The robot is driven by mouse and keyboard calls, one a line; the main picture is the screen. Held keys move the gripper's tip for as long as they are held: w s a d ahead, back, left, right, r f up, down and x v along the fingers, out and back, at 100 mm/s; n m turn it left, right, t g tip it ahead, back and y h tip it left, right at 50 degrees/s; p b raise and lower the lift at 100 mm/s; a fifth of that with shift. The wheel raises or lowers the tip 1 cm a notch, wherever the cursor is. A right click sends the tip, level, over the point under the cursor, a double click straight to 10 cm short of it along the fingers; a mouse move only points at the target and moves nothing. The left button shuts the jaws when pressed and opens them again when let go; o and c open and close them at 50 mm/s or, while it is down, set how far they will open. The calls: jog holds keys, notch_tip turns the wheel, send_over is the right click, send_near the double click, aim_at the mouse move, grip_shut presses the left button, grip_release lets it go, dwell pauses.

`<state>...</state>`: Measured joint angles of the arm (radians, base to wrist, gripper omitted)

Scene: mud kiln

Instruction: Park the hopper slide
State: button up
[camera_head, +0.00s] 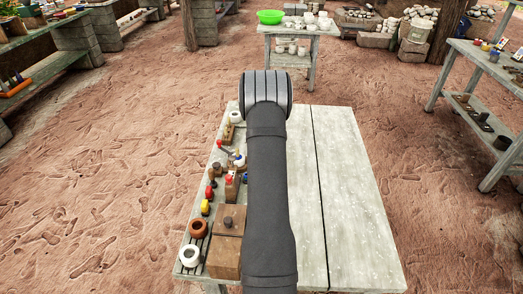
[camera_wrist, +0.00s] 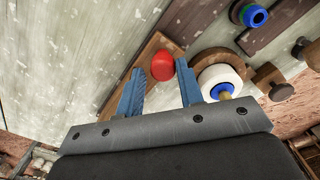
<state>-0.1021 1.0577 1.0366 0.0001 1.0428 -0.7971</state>
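No part is plainly marked as the hopper slide. In the wrist view a red rounded knob (camera_wrist: 162,66) sits on a narrow wooden strip (camera_wrist: 149,55) on the pale tabletop. My gripper (camera_wrist: 160,72) is open, with its blue fingers apart. In the head view a red knob (camera_head: 229,179) tops a wooden block beside my arm. My gripper is hidden in that view.
A white round piece with a blue centre (camera_wrist: 222,84) lies close beside the right finger. Several knobs and pots stand along the left of the table, including a lidded brown box (camera_head: 226,252) and a yellow knob (camera_head: 205,207). The table's right side (camera_head: 350,200) is clear.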

notch_tip(320, 180, up, 17)
jog(key=shift+r, duration=0.2)
dwell(0.4)
notch_tip(320, 180, down, 18)
jog(key=shift+s+r, duration=0.1)
jog(key=shift+r, duration=0.1)
dwell(0.4)
jog(key=shift+r, duration=0.15)
notch_tip(320, 180, up, 17)
notch_tip(320, 180, down, 17)
jog(key=shift+s, duration=0.55)
dwell(0.4)
